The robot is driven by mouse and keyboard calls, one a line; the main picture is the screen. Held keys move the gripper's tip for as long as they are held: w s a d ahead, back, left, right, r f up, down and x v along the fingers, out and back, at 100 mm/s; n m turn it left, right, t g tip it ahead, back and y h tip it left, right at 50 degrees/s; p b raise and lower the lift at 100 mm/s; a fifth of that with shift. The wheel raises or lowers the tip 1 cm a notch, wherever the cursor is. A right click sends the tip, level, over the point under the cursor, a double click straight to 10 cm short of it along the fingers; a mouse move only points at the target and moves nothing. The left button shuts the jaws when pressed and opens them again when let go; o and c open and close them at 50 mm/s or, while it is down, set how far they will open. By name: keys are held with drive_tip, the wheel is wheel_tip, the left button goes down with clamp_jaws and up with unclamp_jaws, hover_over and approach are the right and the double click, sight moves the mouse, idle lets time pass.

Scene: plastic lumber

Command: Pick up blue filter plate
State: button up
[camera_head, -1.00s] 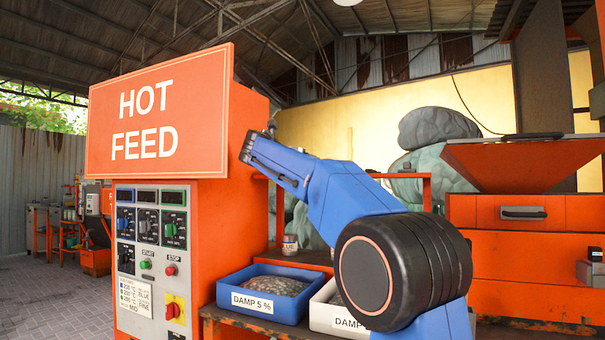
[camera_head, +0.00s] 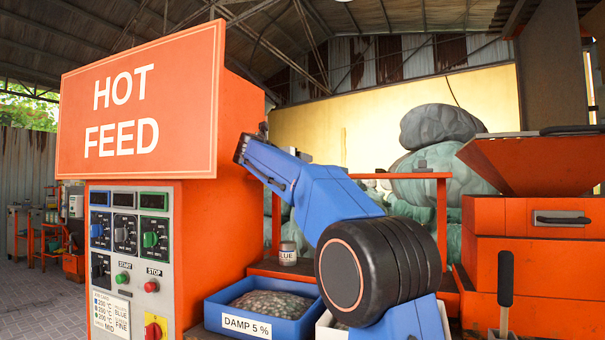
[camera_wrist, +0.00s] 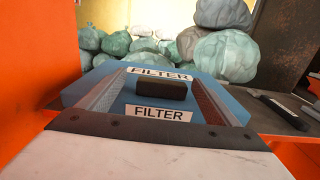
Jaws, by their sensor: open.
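The blue filter plate (camera_wrist: 215,108) shows in the wrist view, just beyond a pale surface. I do not make out the plate in the head view. My gripper (camera_head: 244,146) is at the far end of my blue arm in the head view, beside the orange HOT FEED machine. It is open; its fingertips are small and dark there. Nothing is seen held, and the plate's handle is uncovered.
The orange HOT FEED machine (camera_head: 215,215) stands close on the left. A blue DAMP 5 % tray (camera_head: 216,312) of pellets sits below my arm. A dark-edged pale surface (camera_wrist: 150,158) fills the wrist view's bottom. Wrapped green bundles (camera_wrist: 228,52) are piled behind.

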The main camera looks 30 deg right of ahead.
drive_tip(key=x, duration=0.5)
drive_tip(key=shift+d+f, duration=0.3)
drive_tip(key=shift+d, duration=0.05)
drive_tip(key=c, duration=1.3)
